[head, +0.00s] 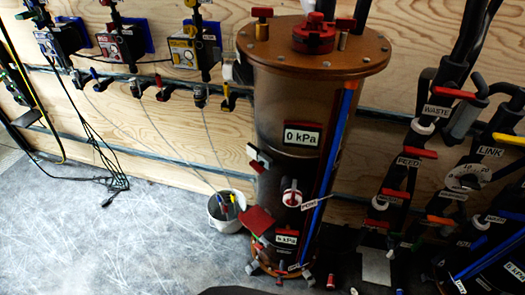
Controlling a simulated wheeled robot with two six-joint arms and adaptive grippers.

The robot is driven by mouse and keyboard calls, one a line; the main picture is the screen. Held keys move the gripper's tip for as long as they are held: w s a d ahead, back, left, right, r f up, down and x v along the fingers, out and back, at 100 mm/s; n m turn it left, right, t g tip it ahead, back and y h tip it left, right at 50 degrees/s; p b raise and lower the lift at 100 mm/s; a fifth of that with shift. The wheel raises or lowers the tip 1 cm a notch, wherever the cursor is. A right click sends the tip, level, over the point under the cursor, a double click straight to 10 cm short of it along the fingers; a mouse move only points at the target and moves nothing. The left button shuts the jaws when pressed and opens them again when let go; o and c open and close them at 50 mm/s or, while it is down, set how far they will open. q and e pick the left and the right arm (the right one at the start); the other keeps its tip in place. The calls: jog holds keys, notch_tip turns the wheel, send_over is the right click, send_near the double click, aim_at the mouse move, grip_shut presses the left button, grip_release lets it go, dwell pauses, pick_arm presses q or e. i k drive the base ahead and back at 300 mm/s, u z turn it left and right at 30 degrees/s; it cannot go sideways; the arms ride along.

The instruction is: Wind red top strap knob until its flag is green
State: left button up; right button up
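A tall cylinder vessel (285,90) with an orange-brown lid (345,62) stands on the floor at the centre. A large red knob (314,33) sits on top of the lid. A smaller red handle (262,12) stands on a brass post at the lid's left. A red plate (257,222) juts from the vessel's lower left side. I cannot tell which of these red parts is the top strap knob, and no green flag is clear on the vessel. Neither of my grippers is in view.
A white bucket (214,222) holding coloured-handled tools stands left of the vessel. Black pipes with red and orange valve handles (447,93) crowd the right. Boxes with knobs (122,45) hang on the plywood wall, with loose cables (115,184) below. The grey floor (110,240) is clear at front left.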

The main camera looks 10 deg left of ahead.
aim_at(258, 166)
jog(key=z, duration=2.05)
jog(key=k, duration=0.7)
jog(key=u, duration=0.7)
